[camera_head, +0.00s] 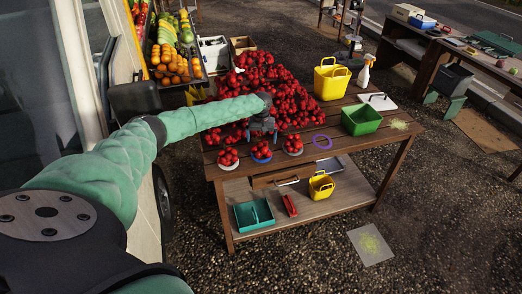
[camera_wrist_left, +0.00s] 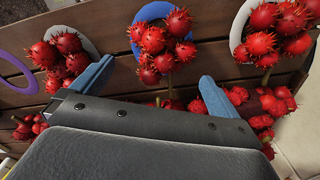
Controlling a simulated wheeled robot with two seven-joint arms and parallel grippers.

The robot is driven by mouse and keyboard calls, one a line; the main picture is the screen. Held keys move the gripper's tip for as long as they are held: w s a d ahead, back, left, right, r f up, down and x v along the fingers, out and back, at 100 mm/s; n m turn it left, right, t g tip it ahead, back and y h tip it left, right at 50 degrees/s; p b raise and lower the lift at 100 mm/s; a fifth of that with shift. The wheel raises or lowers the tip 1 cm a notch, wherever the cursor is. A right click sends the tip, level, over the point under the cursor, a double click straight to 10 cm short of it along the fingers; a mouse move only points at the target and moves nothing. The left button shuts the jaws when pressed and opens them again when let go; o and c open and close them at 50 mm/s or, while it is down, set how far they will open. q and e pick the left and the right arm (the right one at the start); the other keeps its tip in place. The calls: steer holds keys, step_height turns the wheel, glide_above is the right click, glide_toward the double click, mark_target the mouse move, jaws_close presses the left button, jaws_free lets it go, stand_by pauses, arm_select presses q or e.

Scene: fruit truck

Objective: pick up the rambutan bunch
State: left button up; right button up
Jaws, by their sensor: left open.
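Red spiny rambutan fruits lie in a large heap (camera_head: 285,85) on the wooden table. My left gripper (camera_head: 262,130) is over the table, just behind the blue bowl. In the left wrist view the open fingers (camera_wrist_left: 157,72) stand apart on either side of the bunch in the blue bowl (camera_wrist_left: 183,52), not closed on it. More rambutans show partly behind the gripper body. My right gripper is not seen.
Right of the heap on the table (camera_head: 410,135) are a yellow basket (camera_head: 331,82), a spray bottle (camera_head: 364,76), a green bin (camera_head: 361,120) and a purple ring (camera_head: 322,142). The lower shelf holds a teal tray (camera_head: 254,215) and a small yellow basket (camera_head: 321,186).

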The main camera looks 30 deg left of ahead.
mark_target(261, 143)
arm_select(q)
steer(key=shift+f+b, duration=0.45)
steer(key=shift+f, duration=0.2)
step_height(261, 143, down, 3)
steer(key=shift+r+b, duration=0.15)
steer(key=shift+b, duration=1.05)
steer(key=shift+f+b, duration=0.45)
steer(key=shift+f, duration=0.2)
steer(key=shift+r, duration=0.1)
steer(key=c, duration=0.6)
steer(key=shift+c, duration=0.7)
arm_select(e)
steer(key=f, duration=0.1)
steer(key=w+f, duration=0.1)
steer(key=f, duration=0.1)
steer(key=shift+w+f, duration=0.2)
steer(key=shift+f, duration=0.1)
